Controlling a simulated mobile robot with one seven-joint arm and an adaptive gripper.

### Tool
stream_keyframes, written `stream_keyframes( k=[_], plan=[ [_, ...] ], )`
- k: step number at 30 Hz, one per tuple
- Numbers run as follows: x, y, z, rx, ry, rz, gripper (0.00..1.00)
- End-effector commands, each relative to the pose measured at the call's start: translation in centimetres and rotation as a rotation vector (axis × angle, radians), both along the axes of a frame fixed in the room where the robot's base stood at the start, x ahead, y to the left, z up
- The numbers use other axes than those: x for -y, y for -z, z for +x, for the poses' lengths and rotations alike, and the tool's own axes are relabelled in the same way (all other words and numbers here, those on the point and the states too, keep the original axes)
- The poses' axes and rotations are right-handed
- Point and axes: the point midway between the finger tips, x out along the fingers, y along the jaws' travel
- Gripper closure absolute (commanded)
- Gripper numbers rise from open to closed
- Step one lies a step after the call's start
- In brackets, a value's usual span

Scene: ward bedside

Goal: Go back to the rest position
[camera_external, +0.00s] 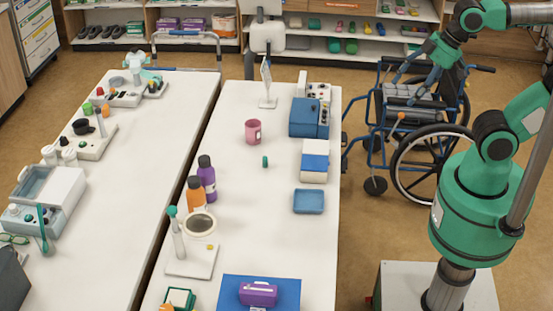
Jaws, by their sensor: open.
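My green arm rises on the right of the external view. My gripper (412,78) hangs at the upper right, in front of the wheelchair in the picture and to the right of the white table (279,210). Its fingers are open and I see nothing held between them. The gripper is clear of the table and of everything on it.
A blue wheelchair (427,150) stands right of the table. The table bears a pink mug (253,132), a blue tray (308,201), a purple bottle (206,178), an orange bottle (196,194) and a blue box device (309,118). Stocked shelves (345,48) line the back.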

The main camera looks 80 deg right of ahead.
Motion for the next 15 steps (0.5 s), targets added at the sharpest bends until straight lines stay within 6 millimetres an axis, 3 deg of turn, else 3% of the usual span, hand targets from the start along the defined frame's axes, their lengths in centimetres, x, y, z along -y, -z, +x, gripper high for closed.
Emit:
stream_keyframes(
  k=[1,6,15],
  plan=[
    [0.0,1.5,0.0,0.000,0.000,0.000,0.30],
    [0.0,3.1,0.0,0.000,0.000,0.000,0.30],
    [0.0,3.5,0.0,0.001,0.000,0.000,0.30]
  ],
)
